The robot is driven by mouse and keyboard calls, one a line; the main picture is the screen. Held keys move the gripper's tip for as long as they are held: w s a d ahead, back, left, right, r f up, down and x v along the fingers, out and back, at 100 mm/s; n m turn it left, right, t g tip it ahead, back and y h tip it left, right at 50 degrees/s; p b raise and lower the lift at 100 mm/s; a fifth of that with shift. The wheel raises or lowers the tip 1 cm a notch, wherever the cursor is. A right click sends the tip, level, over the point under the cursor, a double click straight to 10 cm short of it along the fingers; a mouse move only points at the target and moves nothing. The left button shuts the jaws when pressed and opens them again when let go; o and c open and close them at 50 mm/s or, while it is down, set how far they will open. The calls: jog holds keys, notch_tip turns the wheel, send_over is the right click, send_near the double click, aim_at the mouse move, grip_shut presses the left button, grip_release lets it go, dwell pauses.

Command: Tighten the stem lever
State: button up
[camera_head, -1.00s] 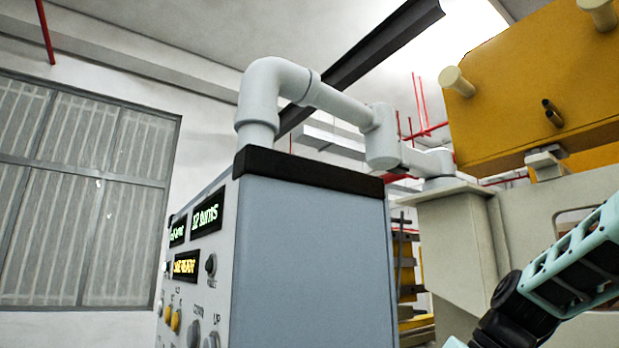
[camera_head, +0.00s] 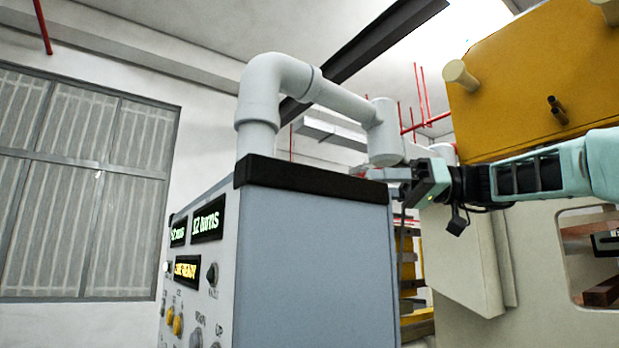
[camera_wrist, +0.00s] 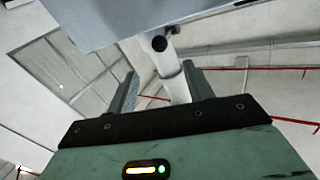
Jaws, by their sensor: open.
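My gripper (camera_head: 375,173) is at the top right edge of the grey control cabinet, just below the pale elbow pipe. In the wrist view my gripper (camera_wrist: 162,88) has its two fingers well apart. A pale rod-like part (camera_wrist: 170,75) shows in the gap between them, with a dark round knob (camera_wrist: 159,43) above it. I cannot tell whether this part is the stem lever, nor whether a finger touches it. No lever can be made out clearly in the head view.
The cabinet (camera_head: 310,270) has a black top edge (camera_head: 290,176) and lit displays (camera_head: 208,220). A pale pipe (camera_head: 259,100) rises from its top and bends right. A yellow machine (camera_head: 530,90) stands at the right. In the wrist view a grey body (camera_wrist: 120,20) fills the top.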

jog(key=a+p, duration=0.5)
jog(key=a, duration=0.6)
jog(key=shift+r, duration=0.15)
jog(key=shift+a, duration=0.5)
jog(key=shift+f, duration=0.2)
grip_shut()
